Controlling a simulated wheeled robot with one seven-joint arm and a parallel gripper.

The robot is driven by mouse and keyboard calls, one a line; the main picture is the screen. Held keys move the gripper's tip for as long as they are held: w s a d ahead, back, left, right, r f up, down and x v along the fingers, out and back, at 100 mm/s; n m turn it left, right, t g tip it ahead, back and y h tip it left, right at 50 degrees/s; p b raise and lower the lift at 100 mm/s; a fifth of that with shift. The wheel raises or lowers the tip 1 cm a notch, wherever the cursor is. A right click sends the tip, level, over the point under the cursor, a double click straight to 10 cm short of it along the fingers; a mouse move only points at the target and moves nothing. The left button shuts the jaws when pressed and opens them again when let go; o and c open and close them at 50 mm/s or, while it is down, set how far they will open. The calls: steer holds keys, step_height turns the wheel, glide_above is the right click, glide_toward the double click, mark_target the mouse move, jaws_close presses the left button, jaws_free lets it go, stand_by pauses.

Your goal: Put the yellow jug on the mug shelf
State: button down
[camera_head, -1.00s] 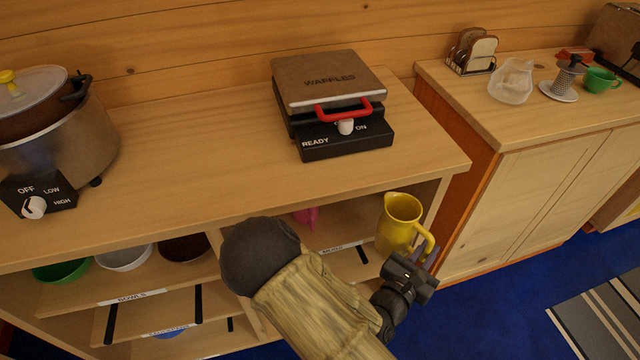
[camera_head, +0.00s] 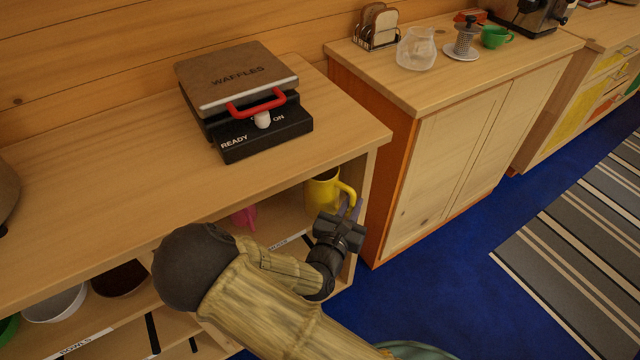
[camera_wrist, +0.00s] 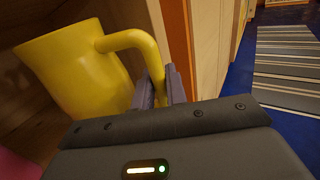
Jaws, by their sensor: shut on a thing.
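The yellow jug (camera_head: 322,190) is inside the right end of the open shelf unit, under the counter top, at the level of the labelled mug shelf (camera_head: 290,226). It looks upright or slightly tilted. My gripper (camera_head: 350,211) is at the shelf's open front, shut on the jug's handle. In the wrist view the yellow jug (camera_wrist: 80,65) fills the left side, and its handle runs down between the fingers of my gripper (camera_wrist: 161,88). The jug's base is hidden, so I cannot tell whether it touches the shelf board.
A pink item (camera_head: 243,217) stands on the same shelf, left of the jug. Bowls (camera_head: 118,278) are on a shelf further left. The counter edge lies above the jug, and a side panel closes the right. A waffle maker (camera_head: 245,100) is on the counter.

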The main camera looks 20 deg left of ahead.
mark_target(325, 175)
steer(key=w+a, duration=0.3)
steer(key=a, duration=0.1)
steer(key=w+a+b, duration=0.1)
steer(key=w+a, duration=0.3)
steer(key=shift+w+a+r, duration=0.1)
steer(key=shift+w+a, duration=0.1)
steer(key=shift+w, duration=0.05)
steer(key=shift+w+a, duration=0.1)
steer(key=shift+a, duration=0.05)
steer(key=shift+w+a+f+b, duration=0.15)
steer(key=shift+a+f+b, duration=0.05)
steer(key=shift+f+b, duration=0.45)
steer(key=shift+f, duration=1.1)
steer(key=shift+f, duration=0.1)
steer(key=c, duration=1.4)
jaws_free()
steer(key=shift+f, duration=0.1)
